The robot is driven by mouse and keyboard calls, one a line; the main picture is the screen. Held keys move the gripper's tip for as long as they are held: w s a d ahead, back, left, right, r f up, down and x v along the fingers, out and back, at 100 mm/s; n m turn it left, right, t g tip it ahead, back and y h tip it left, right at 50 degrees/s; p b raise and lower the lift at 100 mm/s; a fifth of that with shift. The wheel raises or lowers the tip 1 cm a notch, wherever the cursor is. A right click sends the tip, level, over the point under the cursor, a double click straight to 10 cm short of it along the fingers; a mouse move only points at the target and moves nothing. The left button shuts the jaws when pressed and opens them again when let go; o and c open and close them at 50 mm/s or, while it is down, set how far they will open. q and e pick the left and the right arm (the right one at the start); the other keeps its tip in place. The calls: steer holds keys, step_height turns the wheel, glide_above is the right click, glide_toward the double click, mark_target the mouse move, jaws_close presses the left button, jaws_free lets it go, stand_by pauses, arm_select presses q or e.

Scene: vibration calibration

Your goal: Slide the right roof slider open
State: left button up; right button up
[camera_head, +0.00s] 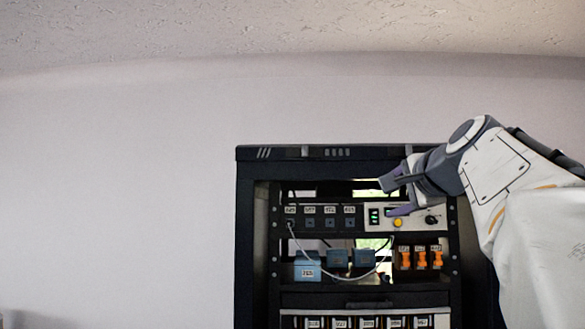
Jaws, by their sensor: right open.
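A black rack cabinet (244,230) stands in front of a plain wall. Its dark roof edge (370,154) runs along the top, with slanted marks and a vent pattern on it. I cannot clearly make out the right roof slider; the roof's right end is partly covered by my right gripper. My right gripper (388,197) is open, its two fingers pointing left, just below the roof edge and in front of the upper rack. Nothing shows between its fingers. My left gripper is not in view.
Blue boxes (307,269), orange switches (421,259) and a loose grey cable (345,277) fill the rack. The space left of the cabinet is clear.

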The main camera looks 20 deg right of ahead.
mark_target(410, 151)
steer(key=s+d+r+m+t+h+p, duration=0.1)
steer(key=s+d+r+m+h, duration=0.15)
steer(key=r, duration=0.25)
steer(key=s+d+r+m+h, duration=0.1)
steer(key=s+d+r, duration=0.1)
steer(key=s+r, duration=0.3)
steer(key=p+x, duration=0.1)
steer(key=x, duration=0.2)
steer(key=p+x, duration=0.2)
steer(key=x, duration=0.1)
steer(key=r+p+x, duration=0.1)
steer(key=p+x, duration=0.1)
steer(key=x, duration=0.2)
steer(key=shift+w+d+f, duration=0.2)
steer(key=shift+w+d, duration=0.15)
steer(key=shift+w, duration=0.2)
jaws_close()
steer(key=shift+f, duration=0.1)
